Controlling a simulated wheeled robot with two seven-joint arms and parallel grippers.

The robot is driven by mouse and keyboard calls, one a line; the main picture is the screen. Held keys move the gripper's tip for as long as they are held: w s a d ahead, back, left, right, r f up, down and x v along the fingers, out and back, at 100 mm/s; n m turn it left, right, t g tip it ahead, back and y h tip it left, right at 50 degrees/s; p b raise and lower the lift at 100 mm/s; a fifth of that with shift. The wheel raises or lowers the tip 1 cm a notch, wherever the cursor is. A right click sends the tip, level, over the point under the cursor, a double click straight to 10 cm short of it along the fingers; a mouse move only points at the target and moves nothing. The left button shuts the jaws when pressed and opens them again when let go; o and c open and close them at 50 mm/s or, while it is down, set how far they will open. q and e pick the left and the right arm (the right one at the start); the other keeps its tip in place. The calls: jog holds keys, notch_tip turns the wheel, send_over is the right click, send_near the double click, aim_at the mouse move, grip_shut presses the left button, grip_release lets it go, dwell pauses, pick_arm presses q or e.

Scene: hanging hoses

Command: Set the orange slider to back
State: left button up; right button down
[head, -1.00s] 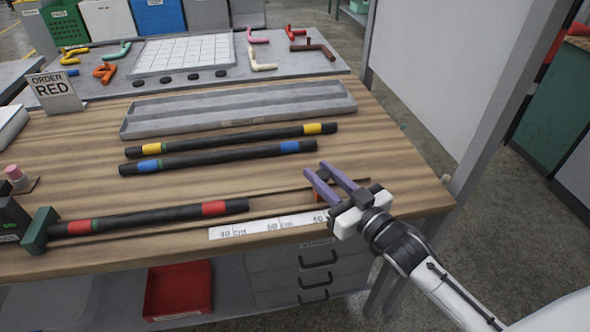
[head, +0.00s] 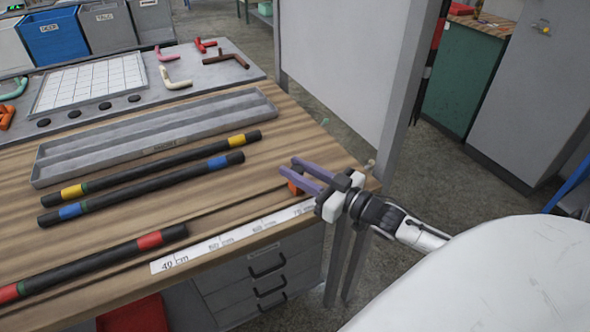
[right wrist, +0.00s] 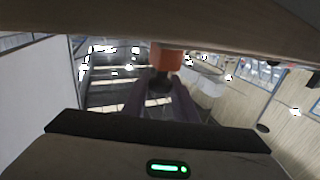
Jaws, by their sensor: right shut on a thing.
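The orange slider (head: 294,187) sits near the front right of the wooden table, close to the far end of the white ruler strip (head: 225,239). My right gripper (head: 288,166) has purple fingers and reaches in from the right. It is shut on the slider; the fingers partly hide it in the head view. In the right wrist view the orange slider (right wrist: 167,58) shows as a block, with a dark knob (right wrist: 159,82) between the fingertips. My left gripper is out of view.
A hose with red bands (head: 105,261) lies left of the slider. Hoses with blue bands (head: 150,187) and yellow bands (head: 165,166) lie behind it, before a grey tray (head: 160,138). Drawers (head: 260,275) are below the front edge. The table's right edge is near my gripper.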

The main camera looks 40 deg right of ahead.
jog(key=c, duration=1.5)
grip_release()
jog(key=shift+d, duration=0.3)
jog(key=shift+o, duration=0.2)
jog(key=shift+s, duration=0.1)
jog(key=s+d, duration=0.2)
jog(key=s, duration=0.8)
